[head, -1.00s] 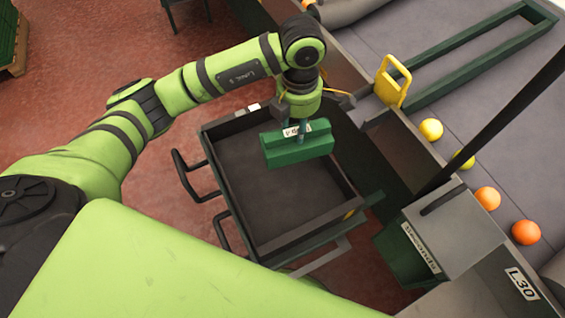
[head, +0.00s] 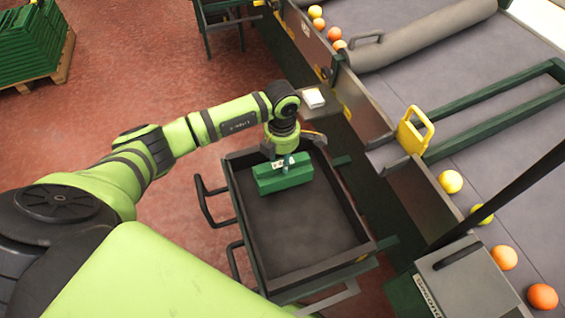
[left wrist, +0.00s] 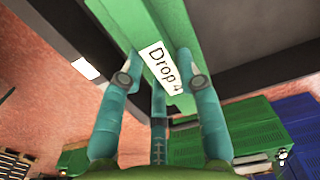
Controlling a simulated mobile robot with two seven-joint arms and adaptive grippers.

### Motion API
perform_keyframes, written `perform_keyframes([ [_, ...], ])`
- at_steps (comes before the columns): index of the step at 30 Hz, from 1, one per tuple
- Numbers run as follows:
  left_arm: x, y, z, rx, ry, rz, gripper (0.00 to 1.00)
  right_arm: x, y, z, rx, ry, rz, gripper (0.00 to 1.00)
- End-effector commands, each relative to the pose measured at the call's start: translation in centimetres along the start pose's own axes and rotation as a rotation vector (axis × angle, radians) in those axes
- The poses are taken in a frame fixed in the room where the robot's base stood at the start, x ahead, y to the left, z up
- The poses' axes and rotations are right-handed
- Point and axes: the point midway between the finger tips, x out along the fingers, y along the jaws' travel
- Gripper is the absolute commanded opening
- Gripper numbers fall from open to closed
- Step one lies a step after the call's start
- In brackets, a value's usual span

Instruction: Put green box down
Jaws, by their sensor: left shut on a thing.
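The green box (head: 284,176) hangs from my left gripper (head: 283,161) in the head view, over the far-left part of a dark open cart tray (head: 303,279). My left gripper is shut on the box from above. In the left wrist view the gripper's teal fingers (left wrist: 160,85) stand on both sides of the green box (left wrist: 178,25), which has a white label reading "Drop 4". I cannot tell whether the box's underside touches the tray floor. My right gripper is not in view.
The tray's near part is bare. A conveyor (head: 412,72) with a yellow handle (head: 414,131) and several oranges runs along the right. Stacked green crates (head: 30,45) stand far left.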

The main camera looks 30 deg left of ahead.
Motion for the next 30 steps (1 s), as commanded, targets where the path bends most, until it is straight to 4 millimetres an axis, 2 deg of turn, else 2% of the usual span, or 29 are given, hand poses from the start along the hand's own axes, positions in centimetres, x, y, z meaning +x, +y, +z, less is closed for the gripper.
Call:
perform_keyframes([
  [3,1.7,-0.2,0.0,-0.001,0.002,-0.004,0.00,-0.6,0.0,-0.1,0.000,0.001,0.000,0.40],
  [6,2.5,-0.2,0.1,0.000,-0.001,-0.003,0.00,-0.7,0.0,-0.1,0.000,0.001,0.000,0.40],
  [17,3.0,-0.1,0.1,0.001,-0.001,-0.001,0.00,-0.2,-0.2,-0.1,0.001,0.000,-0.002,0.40],
  [18,3.1,-0.1,0.0,0.000,0.000,-0.001,0.38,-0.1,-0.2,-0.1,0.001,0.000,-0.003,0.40],
  [19,3.0,-0.1,0.0,0.000,-0.001,-0.002,0.50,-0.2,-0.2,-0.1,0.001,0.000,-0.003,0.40],
  [20,3.0,-0.1,0.0,0.000,0.000,-0.002,0.58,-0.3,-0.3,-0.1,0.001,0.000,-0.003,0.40],
  [30,2.8,-0.1,0.0,0.000,0.000,-0.002,0.58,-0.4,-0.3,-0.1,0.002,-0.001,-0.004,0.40],
])
